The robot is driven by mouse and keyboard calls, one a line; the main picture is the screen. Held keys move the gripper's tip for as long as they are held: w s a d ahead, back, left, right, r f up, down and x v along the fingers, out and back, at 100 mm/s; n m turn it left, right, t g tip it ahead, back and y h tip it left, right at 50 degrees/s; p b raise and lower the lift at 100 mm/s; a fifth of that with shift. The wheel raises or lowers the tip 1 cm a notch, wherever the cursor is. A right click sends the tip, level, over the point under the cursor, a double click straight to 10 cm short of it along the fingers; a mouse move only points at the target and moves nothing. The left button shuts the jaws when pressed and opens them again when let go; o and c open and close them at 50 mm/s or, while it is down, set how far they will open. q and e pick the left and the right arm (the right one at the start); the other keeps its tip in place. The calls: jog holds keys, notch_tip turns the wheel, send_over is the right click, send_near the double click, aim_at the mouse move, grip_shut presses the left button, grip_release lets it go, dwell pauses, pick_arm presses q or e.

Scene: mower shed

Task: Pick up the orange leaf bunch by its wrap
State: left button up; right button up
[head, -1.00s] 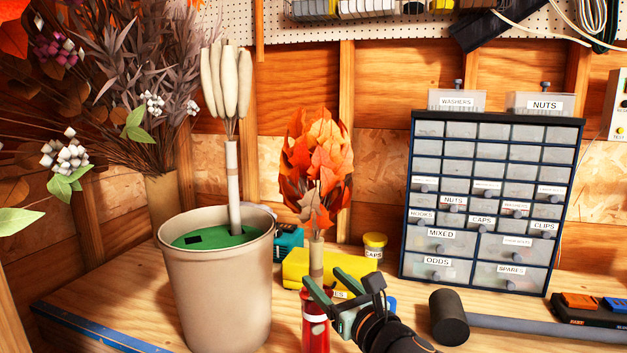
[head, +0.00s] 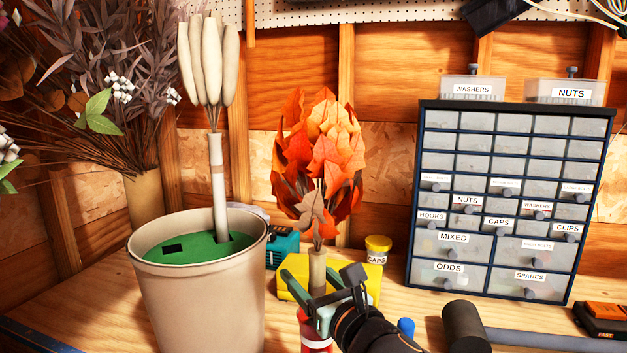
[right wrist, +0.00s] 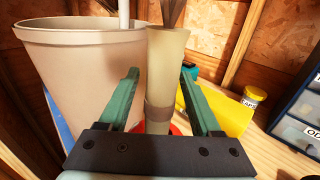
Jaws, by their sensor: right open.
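My right gripper (head: 317,284) is open at the lower part of the wrap. In the right wrist view the wrap (right wrist: 165,70) rises between the two green fingers (right wrist: 163,85), with a darker band low down; a gap shows on both sides of it. My left gripper is not in view.
A beige bucket (head: 200,295) with a green top and a pale bunch (head: 208,75) stands close on the left. A yellow block (head: 367,275) and a caps jar (head: 378,254) sit behind. A red can (head: 317,340) is below the gripper. A drawer cabinet (head: 510,200) is right.

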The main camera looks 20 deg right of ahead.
jog(key=shift+s+r, duration=0.1)
jog(key=shift+s, duration=0.05)
grip_shut()
dwell(0.4)
